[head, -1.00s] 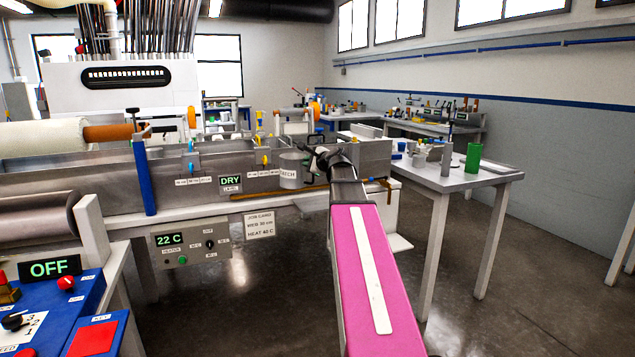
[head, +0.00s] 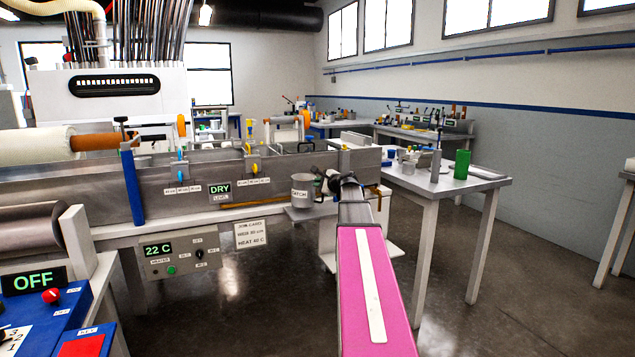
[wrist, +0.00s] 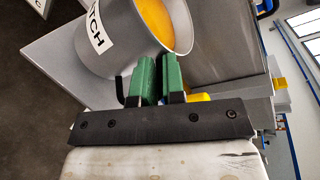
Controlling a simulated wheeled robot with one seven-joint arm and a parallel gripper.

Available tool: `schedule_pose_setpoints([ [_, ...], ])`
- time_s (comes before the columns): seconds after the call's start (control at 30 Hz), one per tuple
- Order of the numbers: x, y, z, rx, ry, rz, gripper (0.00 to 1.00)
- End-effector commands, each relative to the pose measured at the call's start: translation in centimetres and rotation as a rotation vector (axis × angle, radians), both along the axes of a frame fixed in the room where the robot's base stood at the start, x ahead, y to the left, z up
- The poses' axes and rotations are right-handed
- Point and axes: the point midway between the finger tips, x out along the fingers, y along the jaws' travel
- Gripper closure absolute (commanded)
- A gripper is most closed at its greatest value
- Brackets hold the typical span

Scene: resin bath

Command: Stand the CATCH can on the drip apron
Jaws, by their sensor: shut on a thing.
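The CATCH can (head: 302,188) is a grey metal can with a white label, in front of the long metal bath. In the wrist view the can (wrist: 112,62) shows orange-yellow inside its mouth. My gripper (head: 324,184) is at its right side. Its green fingers (wrist: 160,78) are shut on the can at the near side; the exact gripped part is partly hidden. The drip apron (head: 305,213), a flat grey plate, lies directly below the can, and its bare part (wrist: 62,62) also shows in the wrist view. I cannot tell whether the can's base touches it.
The bath wall (head: 160,195) stands close behind the can. A heater box (head: 180,256) and a job card (head: 250,234) hang at left. The floor between is clear.

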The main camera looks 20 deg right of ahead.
Motion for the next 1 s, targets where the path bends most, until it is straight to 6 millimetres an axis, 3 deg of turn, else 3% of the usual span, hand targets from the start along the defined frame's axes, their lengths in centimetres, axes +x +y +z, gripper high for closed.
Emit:
schedule_pose_setpoints([
  [0.23,0.0,0.0,-2.7,0.003,-0.002,-0.002,1.00],
  [0.67,0.0,0.0,-3.1,0.003,-0.003,-0.002,1.00],
  [0.7,0.0,0.0,-3.2,-0.001,0.000,-0.001,0.83],
  [0.77,0.0,0.0,-3.2,-0.001,0.000,-0.001,0.64],
  [1.0,0.0,0.0,-3.2,-0.001,0.000,-0.001,0.63],
])
